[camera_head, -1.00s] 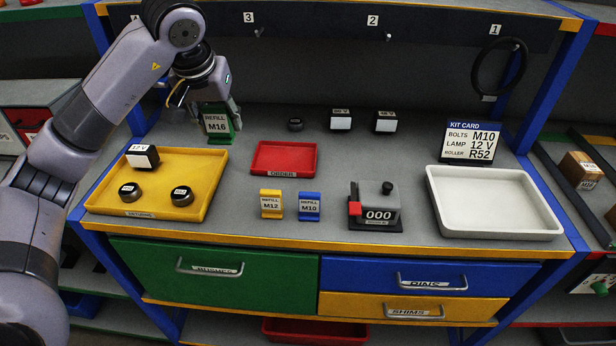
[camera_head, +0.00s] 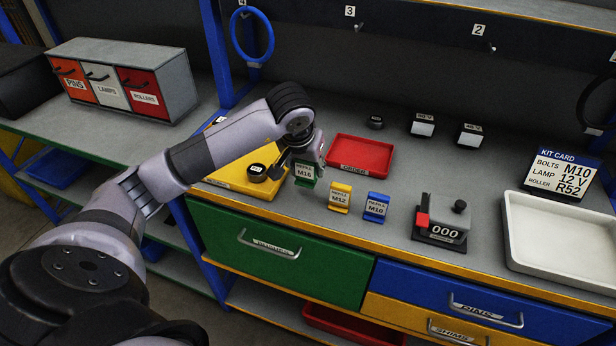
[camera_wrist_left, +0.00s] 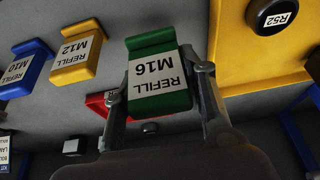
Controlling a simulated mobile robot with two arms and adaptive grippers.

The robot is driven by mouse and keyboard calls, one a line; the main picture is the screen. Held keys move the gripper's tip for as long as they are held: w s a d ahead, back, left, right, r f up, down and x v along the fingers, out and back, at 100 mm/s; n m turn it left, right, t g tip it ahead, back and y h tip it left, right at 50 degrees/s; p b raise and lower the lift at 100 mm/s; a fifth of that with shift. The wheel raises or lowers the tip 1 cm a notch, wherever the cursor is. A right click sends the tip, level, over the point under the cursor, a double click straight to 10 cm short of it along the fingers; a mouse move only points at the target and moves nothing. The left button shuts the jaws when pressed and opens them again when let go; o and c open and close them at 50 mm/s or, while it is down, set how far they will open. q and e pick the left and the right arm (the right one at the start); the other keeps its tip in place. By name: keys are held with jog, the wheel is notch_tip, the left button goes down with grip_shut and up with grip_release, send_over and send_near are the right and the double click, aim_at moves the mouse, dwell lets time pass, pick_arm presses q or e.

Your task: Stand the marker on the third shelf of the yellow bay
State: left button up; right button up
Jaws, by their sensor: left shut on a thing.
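My left gripper (camera_head: 308,158) is shut on a green marker lettered REFILL M16 (camera_head: 306,172). The marker is roughly upright, just left of the yellow REFILL M12 marker (camera_head: 340,196) and the blue REFILL M10 marker (camera_head: 376,207). I cannot tell whether it touches the bench. In the left wrist view the green marker (camera_wrist_left: 158,80) sits between both fingers, its label facing the camera. No yellow bay with shelves can be made out clearly. My right gripper is not in view.
A yellow tray (camera_head: 238,178) lies left of the gripper, partly hidden by my arm. A red ORDER tray (camera_head: 359,153) is behind it. A counter (camera_head: 441,229) and a white tray (camera_head: 562,238) are to the right. A drawer cabinet (camera_head: 130,82) stands on the left bench.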

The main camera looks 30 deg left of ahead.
aim_at(308, 179)
pick_arm(q)
jog(key=shift+f, duration=0.65)
notch_tip(308, 179, down, 2)
jog(key=shift+f+p, duration=0.25)
jog(key=shift+p, duration=0.15)
jog(key=shift+f, duration=0.45)
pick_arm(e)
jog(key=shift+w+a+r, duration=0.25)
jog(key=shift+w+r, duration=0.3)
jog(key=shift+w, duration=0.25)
pick_arm(q)
jog(key=shift+f+b, duration=0.2)
jog(key=shift+b, duration=0.1)
jog(key=o, duration=1.1)
jog(key=shift+r, duration=0.1)
jog(key=shift+c, duration=0.2)
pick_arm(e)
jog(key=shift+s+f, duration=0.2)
